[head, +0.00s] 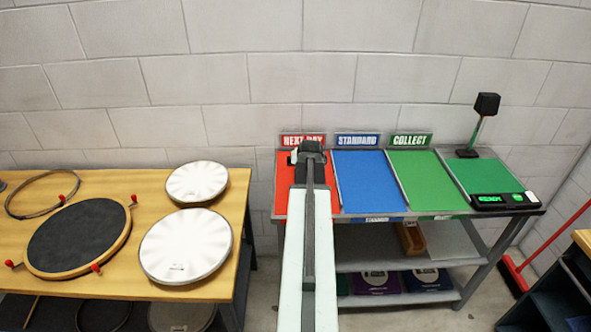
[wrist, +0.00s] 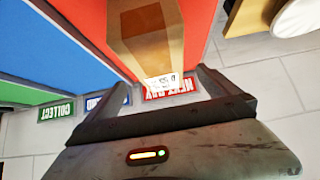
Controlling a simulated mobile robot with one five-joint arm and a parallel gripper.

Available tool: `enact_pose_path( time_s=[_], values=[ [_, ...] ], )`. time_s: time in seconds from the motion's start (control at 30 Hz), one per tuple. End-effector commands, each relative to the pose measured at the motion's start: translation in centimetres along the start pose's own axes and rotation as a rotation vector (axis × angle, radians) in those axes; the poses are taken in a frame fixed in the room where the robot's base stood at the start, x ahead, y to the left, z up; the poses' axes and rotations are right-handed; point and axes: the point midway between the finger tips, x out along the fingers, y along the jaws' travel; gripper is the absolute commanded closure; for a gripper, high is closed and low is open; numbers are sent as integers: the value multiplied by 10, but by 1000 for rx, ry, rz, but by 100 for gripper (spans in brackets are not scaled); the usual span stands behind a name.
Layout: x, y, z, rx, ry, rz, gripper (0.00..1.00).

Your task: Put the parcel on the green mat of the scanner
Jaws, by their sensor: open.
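The parcel (wrist: 145,38) is a brown cardboard box with a white label, lying on the red NEXT DAY mat (wrist: 88,22). In the wrist view my gripper (wrist: 162,82) is open, its two fingers apart, with the label end of the parcel showing between them. I cannot tell whether the fingers touch it. In the head view my gripper (head: 309,152) is over the red mat (head: 281,190), and my arm hides most of the parcel. The scanner's green mat (head: 484,177) is bare at the far right of the bench, behind a black display (head: 503,200) with green text.
The blue STANDARD mat (head: 368,180) and green COLLECT mat (head: 424,180) lie between, both bare. A black scanner head on a post (head: 487,104) stands behind the scanner mat. A wooden table (head: 110,185) with drum parts is at the left.

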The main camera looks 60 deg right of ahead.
Motion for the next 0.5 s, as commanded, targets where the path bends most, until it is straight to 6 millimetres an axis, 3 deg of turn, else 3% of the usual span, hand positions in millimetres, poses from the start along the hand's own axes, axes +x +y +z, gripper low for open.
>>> enact_pose_path(
  time_s=[0.3, 0.5],
  values=[
    [30, -7, 1, -7, 0, -6, 0],
    [39, -8, 0, -8, 0, -8, 0]
  ],
)
